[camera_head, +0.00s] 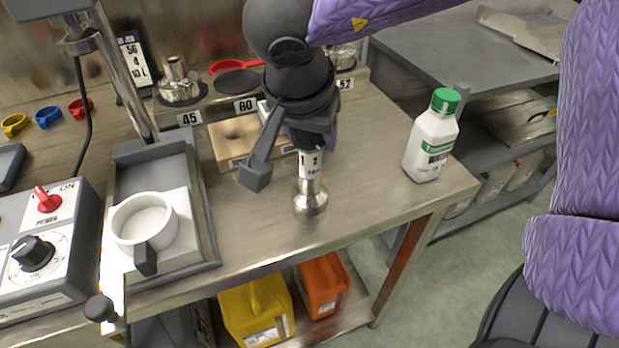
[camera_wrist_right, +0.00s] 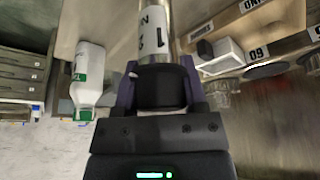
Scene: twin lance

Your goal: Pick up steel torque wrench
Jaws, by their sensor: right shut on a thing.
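The steel torque wrench (camera_head: 311,192) is upright below my right gripper (camera_head: 306,136), with its bright round steel end down. It has a white label with black marks. In the right wrist view, my right gripper (camera_wrist_right: 160,74) is shut around the black part of the wrench (camera_wrist_right: 152,42), one finger on each side. The steel end is at or just above the bench top; I cannot tell whether it touches. The wrench's upper part is hidden by the gripper in the head view. My left gripper is not in view.
A white bottle with a green cap (camera_head: 433,138) stands right of the wrench, near the bench edge. A grey tray (camera_head: 205,215) with a white cup (camera_head: 145,222) is left. The bench (camera_head: 270,222) is clear around the wrench's end.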

